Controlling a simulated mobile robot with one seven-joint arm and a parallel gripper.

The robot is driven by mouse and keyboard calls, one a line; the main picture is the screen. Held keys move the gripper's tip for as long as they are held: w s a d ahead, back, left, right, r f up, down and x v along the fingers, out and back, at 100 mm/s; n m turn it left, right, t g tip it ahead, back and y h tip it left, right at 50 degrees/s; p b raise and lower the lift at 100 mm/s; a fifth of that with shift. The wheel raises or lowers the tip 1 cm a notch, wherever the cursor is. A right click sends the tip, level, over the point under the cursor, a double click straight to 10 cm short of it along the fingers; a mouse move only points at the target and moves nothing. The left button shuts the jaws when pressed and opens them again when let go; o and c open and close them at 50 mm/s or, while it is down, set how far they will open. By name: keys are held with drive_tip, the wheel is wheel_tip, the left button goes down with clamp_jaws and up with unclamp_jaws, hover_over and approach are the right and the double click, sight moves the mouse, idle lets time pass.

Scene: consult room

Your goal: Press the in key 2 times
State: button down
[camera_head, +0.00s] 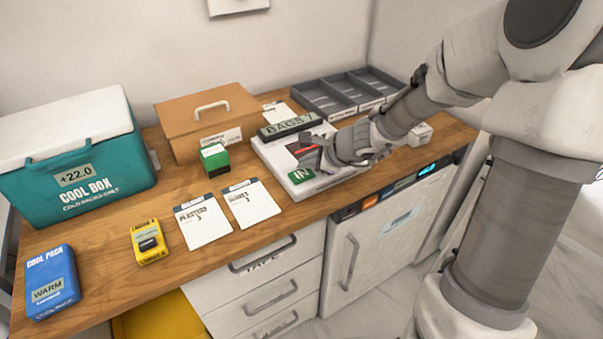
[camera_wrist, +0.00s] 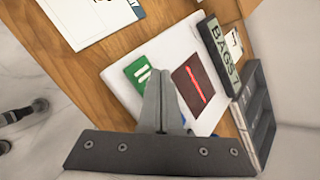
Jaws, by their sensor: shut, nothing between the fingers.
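The in key is a green key marked "IN" (camera_head: 300,175) on the front left part of a white device (camera_head: 268,165) on the wooden counter. It also shows in the wrist view (camera_wrist: 137,73), just left of the fingertips, partly covered by them. My gripper (camera_head: 328,152) is shut and empty above the device, right of the green key in the head view. In the wrist view the closed fingers (camera_wrist: 160,75) reach over the device, between the green key and a dark red panel with a bright red line (camera_wrist: 192,86). I cannot tell whether the fingertips touch anything.
A display reading "BAGS 7" (camera_head: 291,127) stands at the device's back edge. A grey compartment tray (camera_head: 318,98) is behind. A green box (camera_head: 214,158), two paper cards (camera_head: 202,221), a yellow gadget (camera_head: 149,241), a blue cool pack (camera_head: 51,281) and a teal cool box (camera_head: 80,180) are left.

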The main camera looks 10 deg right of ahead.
sight(306, 176)
drive_tip(key=shift+f, duration=0.2)
idle(0.6)
drive_tip(key=shift+f+b, duration=0.25)
drive_tip(key=shift+b, duration=0.3)
drive_tip(key=shift+f+b, duration=0.55)
drive_tip(key=shift+b, duration=0.15)
idle(0.4)
drive_tip(key=shift+r, duration=0.1)
drive_tip(key=shift+r+p, duration=0.85)
drive_tip(key=shift+r, duration=0.15)
wheel_tip(306, 176, up, 5)
drive_tip(key=p, duration=0.4)
idle(0.5)
